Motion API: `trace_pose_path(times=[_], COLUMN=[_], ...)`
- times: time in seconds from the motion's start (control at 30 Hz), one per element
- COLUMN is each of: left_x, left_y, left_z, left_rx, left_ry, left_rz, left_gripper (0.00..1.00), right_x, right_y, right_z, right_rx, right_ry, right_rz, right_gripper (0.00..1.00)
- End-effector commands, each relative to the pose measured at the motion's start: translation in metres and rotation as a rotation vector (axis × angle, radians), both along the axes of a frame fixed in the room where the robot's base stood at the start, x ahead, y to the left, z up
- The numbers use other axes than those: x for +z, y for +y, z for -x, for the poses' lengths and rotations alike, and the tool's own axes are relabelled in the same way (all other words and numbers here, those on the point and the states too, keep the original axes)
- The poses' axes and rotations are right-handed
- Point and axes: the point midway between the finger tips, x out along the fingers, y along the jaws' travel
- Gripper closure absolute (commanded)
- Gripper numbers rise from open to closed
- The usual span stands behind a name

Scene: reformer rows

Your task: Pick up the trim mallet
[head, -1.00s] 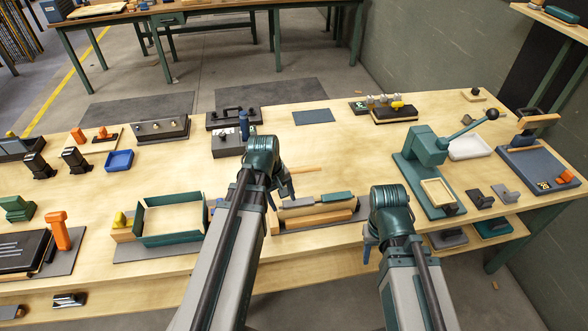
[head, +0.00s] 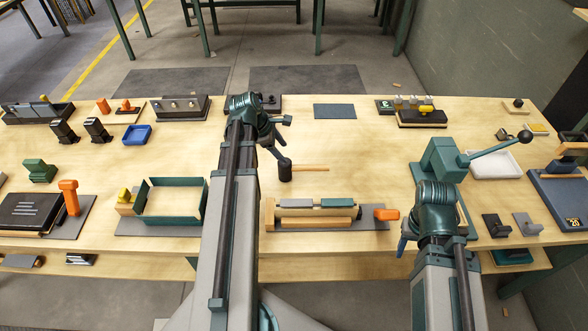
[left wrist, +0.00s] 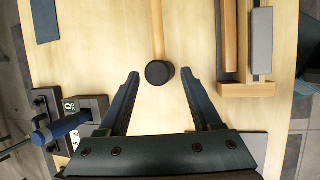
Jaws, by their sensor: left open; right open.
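The trim mallet (head: 308,168) lies on the wooden table, its dark head at the left and its wooden handle pointing right. In the left wrist view its round black head (left wrist: 159,74) shows between my open fingertips, with the handle running up and away. My left gripper (head: 283,142) is open and empty, just beyond and above the mallet head in the head view; I cannot tell whether it touches. My right gripper (head: 403,242) is open and empty, near the table's front edge, well right of the mallet.
A rack with wooden rails and grey and green blocks (head: 318,213) stands in front of the mallet. A green lever press (head: 440,160) is at the right, an open green-walled box (head: 173,200) at the left. A blue mat (head: 334,111) lies behind. Table right of the handle is clear.

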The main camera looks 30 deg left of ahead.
Motion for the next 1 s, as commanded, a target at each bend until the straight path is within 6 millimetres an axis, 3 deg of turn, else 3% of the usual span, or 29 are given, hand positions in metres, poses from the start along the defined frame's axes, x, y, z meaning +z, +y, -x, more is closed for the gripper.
trace_pose_path(times=[0.6,1.0], left_x=[-0.075,-0.084], left_y=[-0.018,-0.021], left_z=[-0.028,-0.033], left_rx=[-0.004,-0.004], left_ry=[0.001,0.0], left_rz=[-0.001,-0.002], left_gripper=[0.34,0.34], right_x=[-0.075,-0.084], right_y=[0.0,0.0], right_z=[0.0,0.0], right_rx=[0.0,0.0], right_ry=[0.0,0.0], right_rz=[0.0,0.0], right_gripper=[0.5,0.5])
